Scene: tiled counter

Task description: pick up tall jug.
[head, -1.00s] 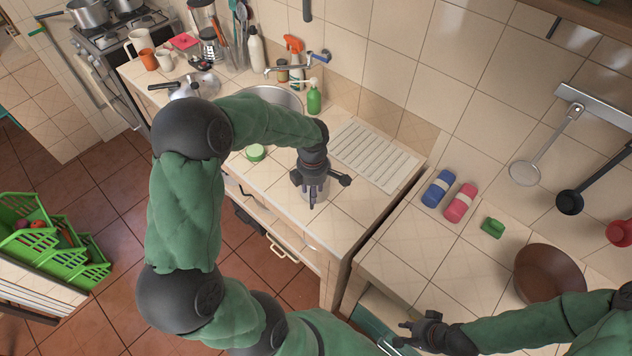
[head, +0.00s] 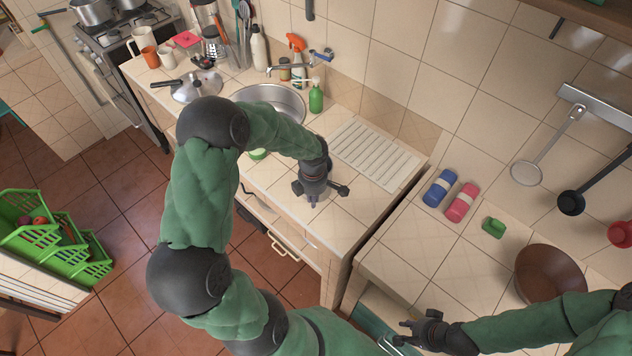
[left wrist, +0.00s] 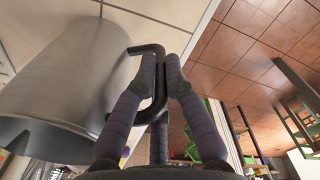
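The tall jug (left wrist: 75,85) is a grey metal vessel with a dark bar handle (left wrist: 161,85). It fills the left of the left wrist view, tilted in the picture. The fingers of my left gripper (left wrist: 160,62) are closed in on both sides of the handle and touch it. My right gripper (head: 402,332) is empty, fingers apart, near the lower edge of the right counter.
The sink (head: 270,100), a green soap bottle (head: 316,98) and a ribbed drainboard (head: 375,152) lie behind my left gripper. Blue (head: 438,189) and pink (head: 461,204) sponges, a green item (head: 493,228) and a brown bowl (head: 548,274) are on the right counter. A gap separates the counters.

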